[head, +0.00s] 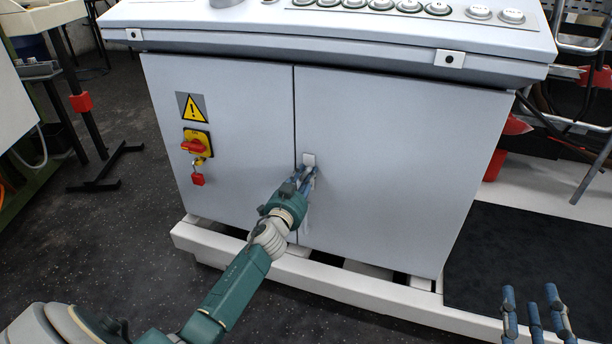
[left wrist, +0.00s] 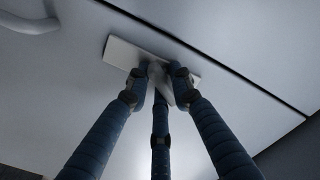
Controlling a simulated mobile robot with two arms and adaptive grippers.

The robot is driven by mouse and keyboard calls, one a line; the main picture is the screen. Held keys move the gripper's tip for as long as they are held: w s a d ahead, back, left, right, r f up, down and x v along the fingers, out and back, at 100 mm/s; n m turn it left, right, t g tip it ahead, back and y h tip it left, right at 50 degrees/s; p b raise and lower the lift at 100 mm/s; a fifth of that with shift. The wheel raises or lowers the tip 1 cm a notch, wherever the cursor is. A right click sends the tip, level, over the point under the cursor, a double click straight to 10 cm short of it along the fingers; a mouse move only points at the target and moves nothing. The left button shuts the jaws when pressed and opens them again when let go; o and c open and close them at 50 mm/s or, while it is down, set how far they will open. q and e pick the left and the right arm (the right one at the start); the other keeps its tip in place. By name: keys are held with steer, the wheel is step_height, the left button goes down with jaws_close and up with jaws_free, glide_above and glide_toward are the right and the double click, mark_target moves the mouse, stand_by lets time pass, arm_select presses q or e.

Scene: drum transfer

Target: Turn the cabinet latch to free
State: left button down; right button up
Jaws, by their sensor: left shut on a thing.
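The cabinet latch (head: 309,159) is a small pale plate on the right door (head: 400,160), close to the seam between the doors. My left gripper (head: 306,173) is shut on it. In the left wrist view the latch plate (left wrist: 128,55) lies slanted against the door, and the fingers of my left gripper (left wrist: 158,76) close around its middle part, which they mostly hide. I cannot tell the latch's exact turn. My right gripper (head: 533,300) is at the lower right of the head view, empty, its fingers apart.
The left door (head: 235,130) carries a yellow warning sign (head: 190,107) and a red and yellow switch (head: 197,143) with a red padlock (head: 197,179). A button panel (head: 390,12) overhangs above. A pale curved handle (left wrist: 30,24) shows in the left wrist view. A dark mat (head: 530,250) lies right.

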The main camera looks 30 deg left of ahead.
arm_select(q)
steer(key=m, duration=0.4)
steer(key=shift+f+m, duration=0.1)
steer(key=shift+m, duration=0.3)
steer(key=m, duration=0.3)
steer(key=shift+m, duration=0.3)
steer(key=shift+a+m, duration=0.1)
steer(key=shift+m, duration=1.5)
arm_select(e)
steer(key=shift+f, duration=0.15)
arm_select(q)
steer(key=shift+s, duration=0.1)
steer(key=c, duration=1.6)
jaws_free()
arm_select(e)
steer(key=shift+f, duration=0.1)
steer(key=shift+d+f, duration=0.1)
arm_select(q)
steer(key=v, duration=1.2)
steer(key=shift+a, duration=0.1)
